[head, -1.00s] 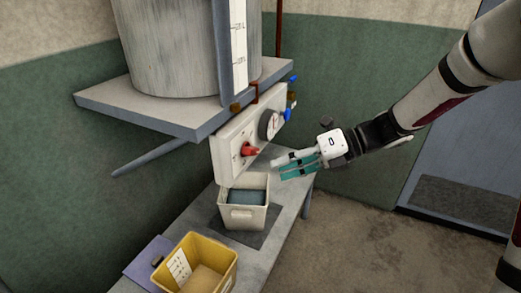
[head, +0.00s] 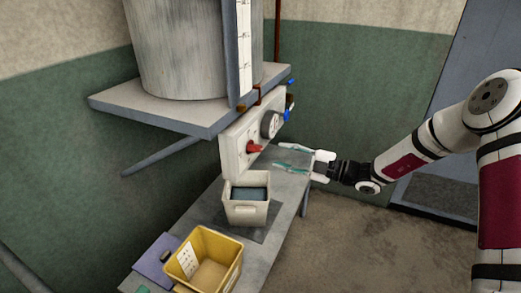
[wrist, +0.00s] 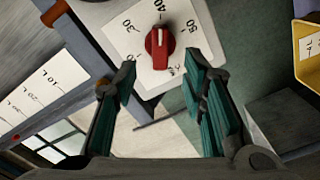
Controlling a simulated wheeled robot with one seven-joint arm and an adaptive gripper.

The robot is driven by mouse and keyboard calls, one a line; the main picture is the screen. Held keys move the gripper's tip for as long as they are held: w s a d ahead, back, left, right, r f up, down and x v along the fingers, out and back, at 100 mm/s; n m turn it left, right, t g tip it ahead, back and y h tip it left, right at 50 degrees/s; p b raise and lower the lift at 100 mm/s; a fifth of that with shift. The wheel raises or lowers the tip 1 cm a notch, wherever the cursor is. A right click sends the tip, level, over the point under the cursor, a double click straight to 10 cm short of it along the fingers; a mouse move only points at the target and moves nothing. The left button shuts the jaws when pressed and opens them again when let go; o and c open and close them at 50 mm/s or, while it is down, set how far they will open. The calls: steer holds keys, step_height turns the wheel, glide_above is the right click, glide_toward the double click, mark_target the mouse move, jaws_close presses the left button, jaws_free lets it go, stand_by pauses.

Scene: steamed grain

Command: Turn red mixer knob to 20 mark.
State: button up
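The red mixer knob (head: 254,146) is on the front of a pale control box (head: 233,145), left of my gripper (head: 282,157) in the head view. In the wrist view the red knob (wrist: 160,45) sits on a white dial plate (wrist: 137,42) with numbers around it, seen upside down. The white line on the knob points up in that view, toward what looks like 40. My gripper (wrist: 160,75) is open, with teal finger pads on either side below the knob. The knob lies beyond the fingertips, and I see no contact.
A gauge (head: 269,124) and blue handles (head: 287,114) are on the box behind the knob. A white bin (head: 247,213) and yellow bin (head: 231,261) stand on the bench below. A shelf (head: 160,110) holding a large tank (head: 180,50) juts out above.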

mark_target(259, 149)
steer(key=x, duration=0.8)
steer(key=shift+a+p, duration=0.15)
steer(key=shift+p, duration=0.25)
jaws_close()
